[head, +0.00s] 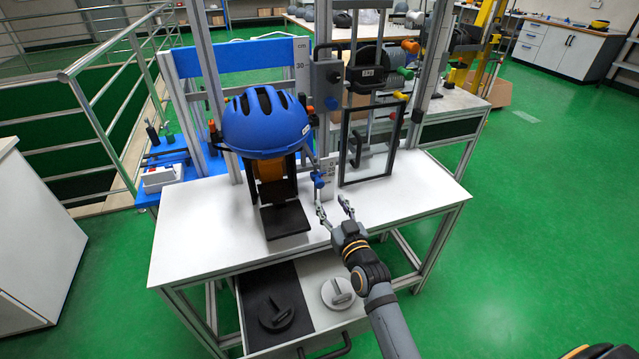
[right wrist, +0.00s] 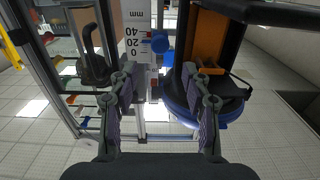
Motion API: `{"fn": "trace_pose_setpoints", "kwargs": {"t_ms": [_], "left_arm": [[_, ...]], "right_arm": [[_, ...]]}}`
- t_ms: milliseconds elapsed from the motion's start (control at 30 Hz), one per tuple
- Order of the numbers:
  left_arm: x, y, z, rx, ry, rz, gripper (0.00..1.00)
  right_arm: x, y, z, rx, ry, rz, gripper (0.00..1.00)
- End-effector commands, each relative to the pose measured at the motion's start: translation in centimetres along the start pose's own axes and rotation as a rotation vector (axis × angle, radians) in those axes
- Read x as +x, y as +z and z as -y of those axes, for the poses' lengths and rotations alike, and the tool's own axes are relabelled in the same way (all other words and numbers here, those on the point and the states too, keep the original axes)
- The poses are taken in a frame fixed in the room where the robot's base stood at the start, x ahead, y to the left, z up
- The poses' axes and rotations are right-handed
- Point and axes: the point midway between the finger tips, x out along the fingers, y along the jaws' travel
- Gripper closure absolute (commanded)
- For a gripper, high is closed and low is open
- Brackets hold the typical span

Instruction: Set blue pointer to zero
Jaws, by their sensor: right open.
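The blue pointer (head: 318,181) sits low on the tower, beside a white scale plate (head: 329,172) and just right of the helmet stand. In the right wrist view the blue pointer (right wrist: 160,42) shows as a round blue knob next to the marks 40 and 20 of the scale (right wrist: 134,32), with 0 below them. My right gripper (head: 333,207) is open and empty, in front of the pointer and a little below it in the head view. Its two fingers (right wrist: 159,78) stand apart in the wrist view, with the knob beyond them. My left gripper is not in view.
A blue helmet (head: 265,120) sits on a black stand left of the pointer. A black-framed clear panel (head: 367,150) stands to the right. The white tabletop (head: 415,190) is bare at the right. An open drawer (head: 318,268) below holds two round discs with handles.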

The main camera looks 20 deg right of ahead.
Motion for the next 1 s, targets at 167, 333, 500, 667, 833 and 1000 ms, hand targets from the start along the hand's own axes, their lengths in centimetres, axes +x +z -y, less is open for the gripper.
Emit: {"fn": "trace_pose_setpoints", "kwargs": {"t_ms": [167, 333, 500, 667, 833, 1000], "left_arm": [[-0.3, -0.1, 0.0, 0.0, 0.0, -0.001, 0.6], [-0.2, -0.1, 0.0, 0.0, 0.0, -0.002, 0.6], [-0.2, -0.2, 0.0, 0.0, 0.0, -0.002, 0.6], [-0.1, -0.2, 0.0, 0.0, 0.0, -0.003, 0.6], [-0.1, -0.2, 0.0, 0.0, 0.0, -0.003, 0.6], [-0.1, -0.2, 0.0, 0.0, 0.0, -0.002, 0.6]], "right_arm": [[2.6, -0.2, 0.0, -0.001, -0.001, -0.002, 0.52], [6.4, -0.1, 0.0, 0.0, -0.001, 0.0, 0.52], [9.1, 0.0, 0.0, -0.002, -0.001, 0.002, 0.52], [10.2, 0.1, 0.0, -0.001, -0.001, 0.003, 0.52], [10.3, 0.1, 0.0, -0.001, -0.001, 0.002, 0.52], [10.2, 0.1, 0.0, -0.001, -0.001, 0.003, 0.65]]}}
